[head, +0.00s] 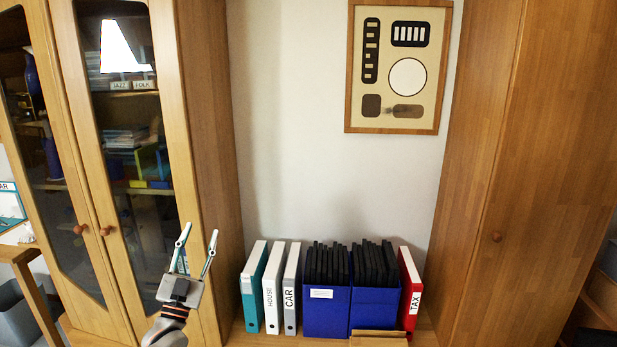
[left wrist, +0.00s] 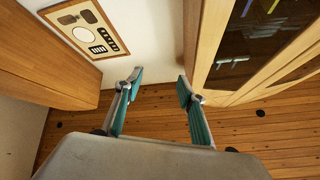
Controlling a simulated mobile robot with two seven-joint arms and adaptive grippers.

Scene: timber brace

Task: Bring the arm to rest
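My left gripper (head: 197,246) is raised in front of the glass-door cabinet, at the lower left of the head view. Its two fingers are spread apart with nothing between them. In the left wrist view the open fingers (left wrist: 158,82) also show, with a wooden plank surface and a strip of white wall beyond them. My right gripper is in neither view. No timber brace can be made out in these frames.
A glass-door cabinet (head: 180,120) stands left and a wooden wardrobe (head: 540,150) right. Between them are several binders, such as the red TAX binder (head: 409,290), and blue file boxes (head: 326,312). A framed panel (head: 436,75) hangs above.

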